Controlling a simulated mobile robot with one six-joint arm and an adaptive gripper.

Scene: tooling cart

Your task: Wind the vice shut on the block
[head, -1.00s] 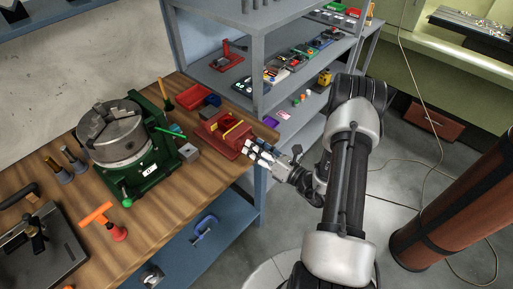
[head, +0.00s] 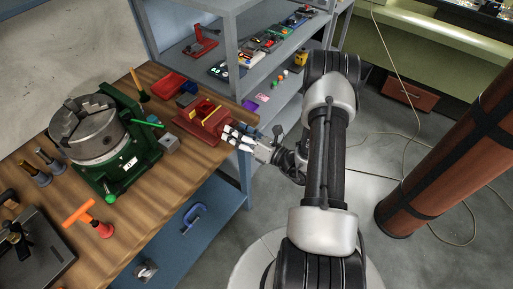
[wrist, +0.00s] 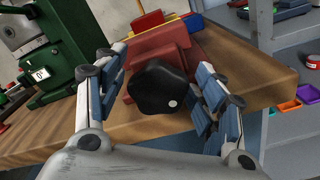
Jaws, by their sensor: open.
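The red vice (head: 205,122) stands near the right end of the wooden bench, and it also shows in the wrist view (wrist: 158,42). Its black lobed knob (wrist: 158,90) faces me in the wrist view, with a small pale dot on it. My gripper (head: 231,134) is at the vice's front end. In the wrist view my gripper (wrist: 165,92) is open, with one finger on each side of the knob. I cannot tell whether either finger touches it. A yellow strip (head: 213,112) shows at the top of the vice. The block between the jaws is not clearly seen.
A green rotary table with a grey chuck (head: 88,128) stands left of the vice. A small grey block (head: 169,144) and a red bin (head: 170,82) are close by. Grey shelves (head: 240,85) with small items stand at the right. An orange T-handle tool (head: 80,212) lies nearer.

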